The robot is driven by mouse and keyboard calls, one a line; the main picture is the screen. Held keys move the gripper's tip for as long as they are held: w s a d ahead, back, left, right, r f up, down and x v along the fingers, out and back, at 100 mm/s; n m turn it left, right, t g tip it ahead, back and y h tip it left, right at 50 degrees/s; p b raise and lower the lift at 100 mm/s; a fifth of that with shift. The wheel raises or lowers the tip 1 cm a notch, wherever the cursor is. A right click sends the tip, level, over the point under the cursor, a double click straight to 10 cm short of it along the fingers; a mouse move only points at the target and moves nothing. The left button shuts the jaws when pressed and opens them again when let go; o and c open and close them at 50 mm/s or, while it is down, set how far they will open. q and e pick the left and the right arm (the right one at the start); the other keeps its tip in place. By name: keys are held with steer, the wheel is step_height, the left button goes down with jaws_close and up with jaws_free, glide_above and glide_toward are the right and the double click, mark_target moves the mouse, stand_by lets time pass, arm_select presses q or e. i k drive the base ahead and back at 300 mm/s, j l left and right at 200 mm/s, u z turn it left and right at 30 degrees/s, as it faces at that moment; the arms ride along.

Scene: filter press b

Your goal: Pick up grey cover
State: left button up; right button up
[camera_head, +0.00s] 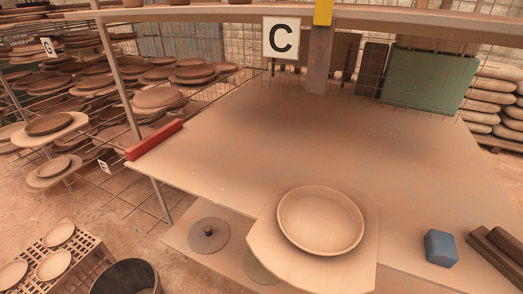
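A round dark grey disc with a small knob in its middle, which looks like the grey cover (209,236), lies flat on the lower surface left of centre at the front. To its right, a shallow round clay dish (320,221) sits on a pale square board (364,271). A greenish round piece (262,268) is partly hidden under that board's left edge. Neither of my grippers shows in the head view.
The large brown table (250,140) is mostly clear, with a red bar (155,140) on its left edge. A blue block (440,247) and dark bars (500,252) lie at right. A dark bucket (125,277) and a crate (83,262) stand lower left.

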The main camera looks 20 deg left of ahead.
mark_target(208, 235)
steer(key=u, duration=1.3)
steer(key=i+j+z, duration=0.4)
steer(key=i+j, duration=0.1)
